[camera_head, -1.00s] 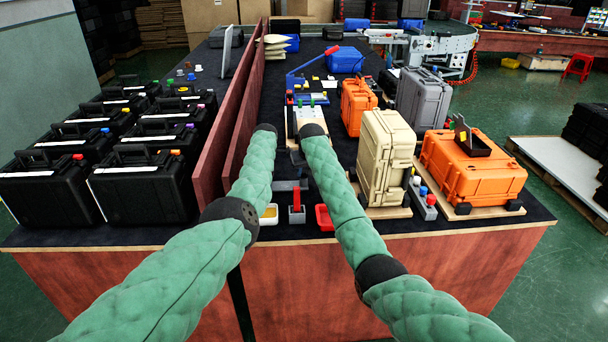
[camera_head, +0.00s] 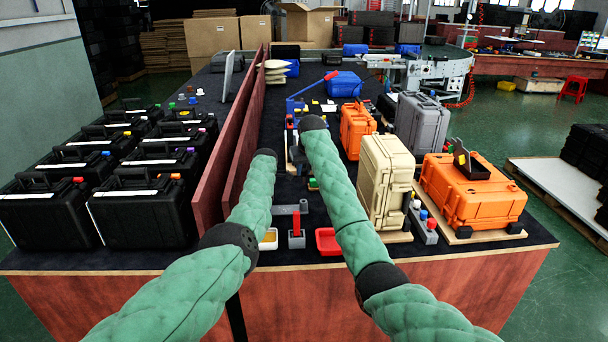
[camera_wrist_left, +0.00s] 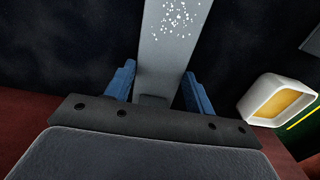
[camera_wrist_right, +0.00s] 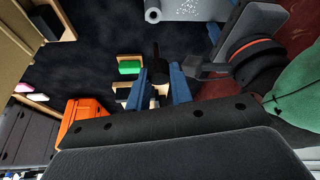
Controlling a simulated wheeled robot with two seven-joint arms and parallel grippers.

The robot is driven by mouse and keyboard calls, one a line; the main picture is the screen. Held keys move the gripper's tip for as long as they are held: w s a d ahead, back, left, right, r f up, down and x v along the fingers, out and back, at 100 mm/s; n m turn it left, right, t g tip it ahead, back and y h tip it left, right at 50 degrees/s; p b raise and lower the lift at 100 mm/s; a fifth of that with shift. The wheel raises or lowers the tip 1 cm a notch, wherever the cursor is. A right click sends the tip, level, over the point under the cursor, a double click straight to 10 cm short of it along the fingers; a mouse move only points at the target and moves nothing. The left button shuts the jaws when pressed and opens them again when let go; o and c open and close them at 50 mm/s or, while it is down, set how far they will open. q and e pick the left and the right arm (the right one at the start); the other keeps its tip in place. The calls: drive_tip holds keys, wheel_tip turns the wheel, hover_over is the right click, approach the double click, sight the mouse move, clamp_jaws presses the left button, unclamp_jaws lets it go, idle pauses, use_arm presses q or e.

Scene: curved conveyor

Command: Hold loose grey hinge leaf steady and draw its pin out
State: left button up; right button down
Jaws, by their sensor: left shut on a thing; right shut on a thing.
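The grey hinge leaf (camera_head: 288,210) is in the middle of the head view, above the small bins. In the left wrist view the leaf (camera_wrist_left: 172,40) runs between the blue fingers of my left gripper (camera_wrist_left: 160,82), which is shut on it. In the right wrist view the leaf's rolled knuckle (camera_wrist_right: 152,14) shows at the top edge. My right gripper (camera_wrist_right: 158,75) is shut on a dark pin (camera_wrist_right: 156,60), which appears apart from the knuckle. In the head view my forearms hide most of both grippers.
A red bin (camera_head: 328,241), a yellow-lined tray (camera_head: 268,240) and a grey holder with a red piece (camera_head: 297,238) stand near the front edge. A brown partition (camera_head: 208,180) is to the left. Beige (camera_head: 385,185) and orange (camera_head: 472,195) cases stand to the right.

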sight(304, 170)
drive_tip(key=shift+r, duration=3.05)
use_arm(q)
drive_tip(key=o, duration=1.3)
drive_tip(key=shift+o, duration=0.2)
